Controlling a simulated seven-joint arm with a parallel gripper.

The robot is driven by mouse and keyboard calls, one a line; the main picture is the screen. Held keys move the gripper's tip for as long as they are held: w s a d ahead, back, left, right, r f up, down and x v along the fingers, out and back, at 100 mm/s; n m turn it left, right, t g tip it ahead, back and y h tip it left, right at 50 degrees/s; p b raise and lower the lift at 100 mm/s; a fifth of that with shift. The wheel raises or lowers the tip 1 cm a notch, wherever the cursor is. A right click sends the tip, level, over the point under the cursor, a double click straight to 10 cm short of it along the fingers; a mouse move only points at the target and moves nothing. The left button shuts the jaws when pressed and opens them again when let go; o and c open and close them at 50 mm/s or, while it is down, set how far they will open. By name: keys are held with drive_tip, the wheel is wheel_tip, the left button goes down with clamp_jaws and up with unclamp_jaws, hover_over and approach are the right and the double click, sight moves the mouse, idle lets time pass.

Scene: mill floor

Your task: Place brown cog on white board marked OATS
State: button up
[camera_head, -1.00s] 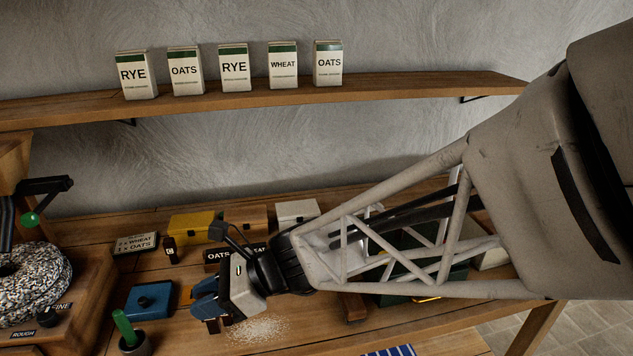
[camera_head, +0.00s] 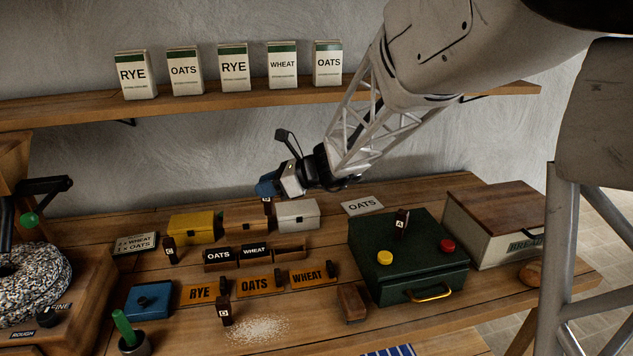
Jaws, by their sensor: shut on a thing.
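My gripper (camera_head: 266,190), with blue fingertips, is shut on a small dark brown cog (camera_head: 267,207) with a pale mark too small to read. It holds the cog near the back of the bench, around the brown and white boxes. The white board marked OATS (camera_head: 362,205) lies to the right of the gripper, behind the green case, and nothing is seen on it. Similar brown cogs stand elsewhere: one marked A (camera_head: 401,223) on the green case, one at the left (camera_head: 169,250), and one at the front (camera_head: 225,312).
Yellow (camera_head: 191,229), brown (camera_head: 245,221) and white (camera_head: 297,215) boxes stand below the gripper. The green case (camera_head: 420,270) and bread box (camera_head: 505,233) fill the right side. Orange boards (camera_head: 255,285) lie in front. A shelf (camera_head: 210,110) with cartons runs above.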

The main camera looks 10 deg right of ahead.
drive_tip(key=w+d+f+m+t+h, duration=0.2)
drive_tip(key=w+d+m+t, duration=0.1)
drive_tip(key=w+d, duration=1.75)
drive_tip(key=w+d+f+m+t+h, duration=0.15)
drive_tip(key=w+d, duration=0.25)
drive_tip(key=d, duration=1)
drive_tip(key=shift+m, duration=0.25)
drive_tip(key=shift+w+d+f, duration=0.15)
drive_tip(key=shift+f, duration=1.2)
drive_tip(key=shift+w+d+f, duration=0.1)
drive_tip(key=shift+w+f, duration=0.05)
drive_tip(key=shift+f, duration=1.2)
wheel_tip(320, 180, down, 6)
drive_tip(key=shift+f, duration=0.15)
drive_tip(key=shift+f, duration=0.1)
drive_tip(key=shift+f, duration=1.75)
